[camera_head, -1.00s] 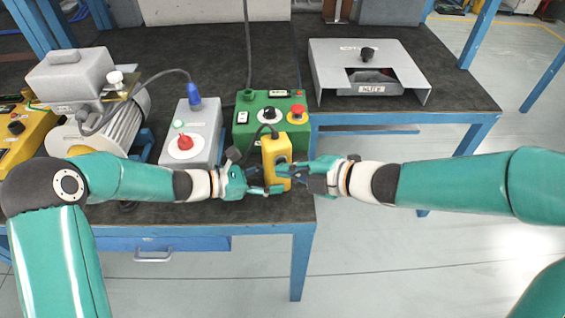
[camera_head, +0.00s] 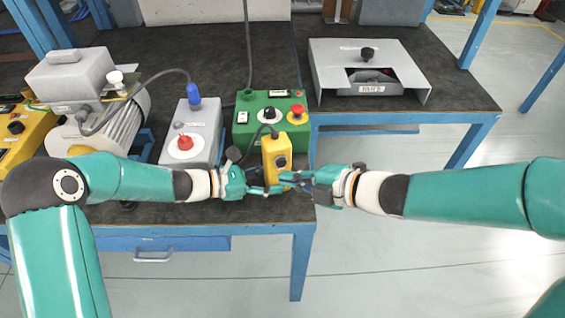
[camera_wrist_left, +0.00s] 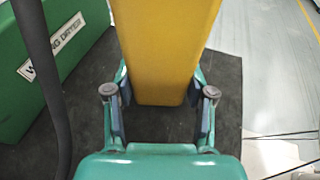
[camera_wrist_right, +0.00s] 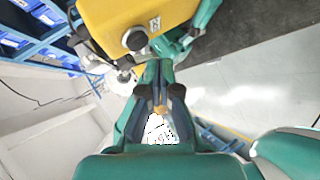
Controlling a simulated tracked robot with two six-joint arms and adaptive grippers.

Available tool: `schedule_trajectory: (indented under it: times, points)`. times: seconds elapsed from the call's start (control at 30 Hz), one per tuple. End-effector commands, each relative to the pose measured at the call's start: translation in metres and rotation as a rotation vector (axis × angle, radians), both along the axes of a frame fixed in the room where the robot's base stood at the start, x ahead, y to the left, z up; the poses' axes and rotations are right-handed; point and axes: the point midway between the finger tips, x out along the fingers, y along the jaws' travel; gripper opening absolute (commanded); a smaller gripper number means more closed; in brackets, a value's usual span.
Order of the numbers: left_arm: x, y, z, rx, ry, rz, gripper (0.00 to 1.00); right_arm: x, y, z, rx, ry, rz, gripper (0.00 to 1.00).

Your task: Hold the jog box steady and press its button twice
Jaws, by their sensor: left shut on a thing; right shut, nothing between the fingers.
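The yellow jog box (camera_head: 276,150) stands upright in front of the green control box, with a cable at its top. My left gripper (camera_head: 268,188) is shut on it from the left. In the left wrist view the box (camera_wrist_left: 165,50) sits between both fingers. The round black button (camera_wrist_right: 135,38) faces my right gripper in the right wrist view; it also shows in the head view (camera_head: 281,161). My right gripper (camera_head: 288,179) is shut and empty. Its fingertips (camera_wrist_right: 154,72) are just below and apart from the button.
The green control box (camera_head: 270,120) with a red knob stands behind the jog box. A grey box (camera_head: 191,135) with a red knob and an unlit lamp is to the left. A grey housing (camera_head: 368,70) stands on the right bench. The floor right of the bench corner is clear.

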Motion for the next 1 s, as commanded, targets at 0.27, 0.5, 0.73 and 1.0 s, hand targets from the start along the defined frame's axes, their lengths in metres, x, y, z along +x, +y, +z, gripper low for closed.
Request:
schedule_trajectory:
  times: [0.27, 0.5, 0.73, 1.0]
  points:
    - [0.0, 0.0, -0.001, 0.001, 0.001, 0.001, 0.34, -0.027, -0.008, 0.0, 0.001, 0.0, -0.001, 0.0]
    - [0.0, 0.0, -0.001, 0.001, 0.001, 0.0, 0.34, -0.041, -0.012, 0.0, 0.001, -0.001, 0.0, 0.0]
    - [0.0, 0.0, -0.001, 0.001, 0.001, 0.0, 0.34, -0.041, -0.012, 0.0, 0.001, -0.001, 0.0, 0.0]
    - [0.0, 0.0, -0.001, 0.001, 0.001, 0.0, 0.34, -0.041, -0.012, 0.0, 0.001, -0.001, 0.0, 0.0]
